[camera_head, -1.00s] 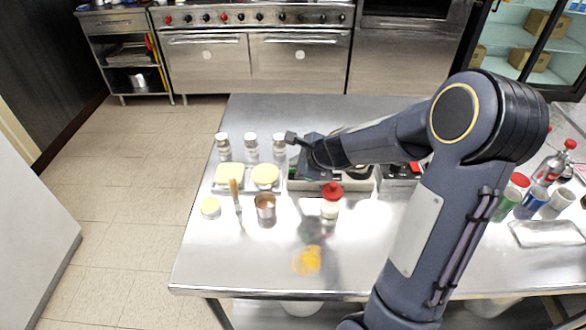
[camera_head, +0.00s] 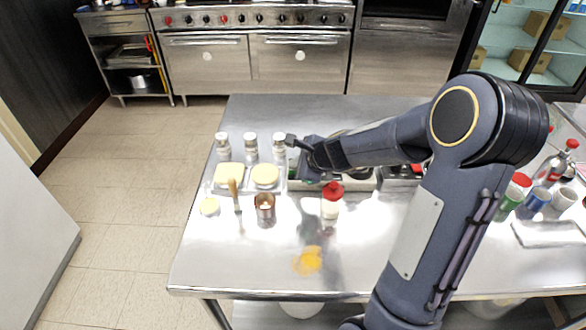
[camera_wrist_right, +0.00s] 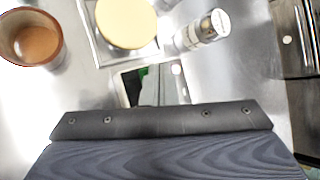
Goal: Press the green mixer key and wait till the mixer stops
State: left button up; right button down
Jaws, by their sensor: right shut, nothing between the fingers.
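My right gripper (camera_head: 310,172) points down over the left part of a long low unit with a pale rim (camera_head: 362,186) on the steel table. The gripper is shut and empty; its fingertips are mostly hidden by the hand. In the right wrist view a green patch (camera_wrist_right: 151,72) on a pale-rimmed unit shows just beyond the dark gripper body. I cannot tell whether the fingertips touch the green key. The mixer is not clearly identifiable, and its motion cannot be told. My left gripper is not in view.
A copper-coloured cup (camera_head: 265,207), a brush (camera_head: 235,195) and a red-capped jar (camera_head: 331,208) stand in front. A yellow spill (camera_head: 307,261) lies near the front. The table's front left is clear.

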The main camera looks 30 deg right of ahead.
jog(key=shift+r, duration=0.1)
jog(key=shift+r+p, duration=0.8)
jog(key=shift+p, duration=0.1)
notch_tip(320, 180, up, 5)
jog(key=p, duration=0.5)
dwell(0.6)
